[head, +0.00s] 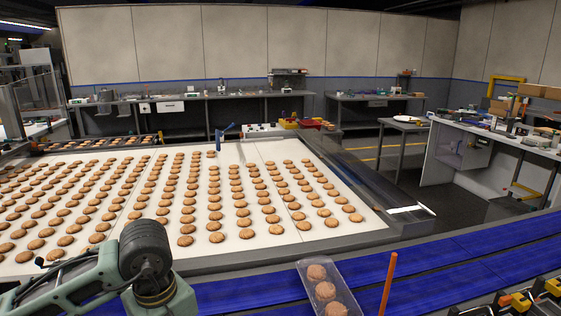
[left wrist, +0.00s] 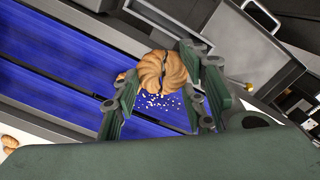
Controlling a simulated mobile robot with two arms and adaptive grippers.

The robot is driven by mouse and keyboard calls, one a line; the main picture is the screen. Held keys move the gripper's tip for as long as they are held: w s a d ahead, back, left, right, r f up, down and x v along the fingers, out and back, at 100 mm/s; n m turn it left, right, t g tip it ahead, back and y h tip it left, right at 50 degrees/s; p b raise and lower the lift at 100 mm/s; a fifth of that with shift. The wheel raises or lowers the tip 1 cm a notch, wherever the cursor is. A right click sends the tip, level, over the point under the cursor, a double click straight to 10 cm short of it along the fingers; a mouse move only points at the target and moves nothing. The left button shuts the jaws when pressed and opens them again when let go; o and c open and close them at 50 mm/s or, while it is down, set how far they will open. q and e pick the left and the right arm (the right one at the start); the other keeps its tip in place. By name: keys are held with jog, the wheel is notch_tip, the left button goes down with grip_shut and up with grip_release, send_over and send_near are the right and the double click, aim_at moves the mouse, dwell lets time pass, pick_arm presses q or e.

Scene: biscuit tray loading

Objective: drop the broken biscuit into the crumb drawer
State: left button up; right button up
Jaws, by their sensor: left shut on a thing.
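In the left wrist view my left gripper (left wrist: 165,84) has its green fingers shut on the broken biscuit (left wrist: 160,70), a round golden-brown one with a dark crack. It is held over a blue belt (left wrist: 60,60), with pale crumbs scattered below. A grey box-like part, probably the crumb drawer (left wrist: 236,45), is beyond and to the right of the biscuit, apart from it. My right gripper is in neither view.
A wide white conveyor (head: 230,150) carries rows of biscuits. A clear tray (head: 303,274) with several biscuits sits on the blue belt (head: 450,255) in front. An orange rod (head: 388,283) stands upright beside the tray. Workbenches line the back and right.

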pick_arm(q)
jog(key=s+f+m, duration=0.1)
jog(key=s+m, duration=0.7)
jog(key=m, duration=0.1)
jog(key=shift+d+m, duration=0.2)
jog(key=shift+m, duration=0.2)
jog(key=shift+w, duration=0.1)
